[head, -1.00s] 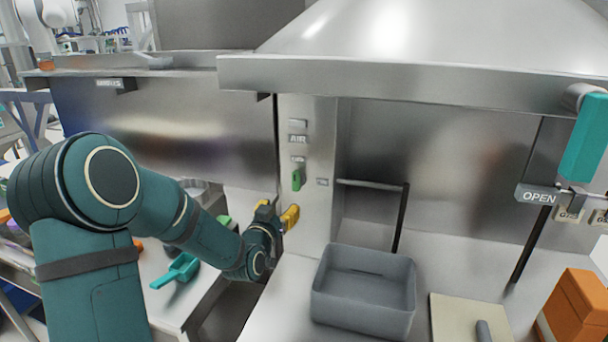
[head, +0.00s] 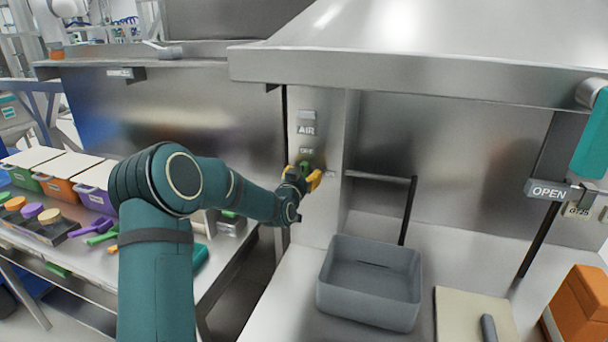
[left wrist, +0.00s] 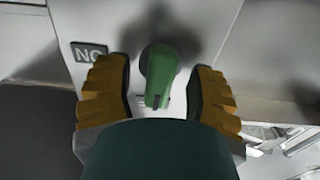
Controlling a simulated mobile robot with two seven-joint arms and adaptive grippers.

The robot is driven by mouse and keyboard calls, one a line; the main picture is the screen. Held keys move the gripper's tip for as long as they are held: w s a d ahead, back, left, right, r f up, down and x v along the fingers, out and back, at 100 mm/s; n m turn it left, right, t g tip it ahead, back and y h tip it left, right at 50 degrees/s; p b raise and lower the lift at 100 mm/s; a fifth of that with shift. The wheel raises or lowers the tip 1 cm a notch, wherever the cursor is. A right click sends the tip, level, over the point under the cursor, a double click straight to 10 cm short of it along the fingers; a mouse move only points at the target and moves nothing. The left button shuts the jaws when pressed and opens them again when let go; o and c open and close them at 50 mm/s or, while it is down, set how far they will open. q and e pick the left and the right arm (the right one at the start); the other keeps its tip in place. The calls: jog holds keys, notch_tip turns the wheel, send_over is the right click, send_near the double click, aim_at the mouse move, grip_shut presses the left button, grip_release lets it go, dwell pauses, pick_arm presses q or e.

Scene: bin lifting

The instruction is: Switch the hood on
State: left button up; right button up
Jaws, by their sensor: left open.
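The hood (head: 420,70) is a steel canopy across the top right of the head view. On the steel panel at its left, under the AIR label (head: 306,131), sits a green switch handle (head: 305,165). In the left wrist view the green handle (left wrist: 160,78) hangs down from its pivot. My left gripper (head: 302,179) is at the panel, in front of the handle. Its yellow fingers (left wrist: 160,100) stand open, one on each side of the handle, with gaps on both sides.
A grey bin (head: 370,283) stands on the counter right of my left arm. A cutting board (head: 470,318) and an orange box (head: 578,312) lie further right. A black-and-steel bar (head: 408,205) stands behind the bin. Coloured bins and tools cover the left table.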

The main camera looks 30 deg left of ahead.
pick_arm(q)
jog(key=shift+w, duration=0.2)
grip_shut()
dwell(0.3)
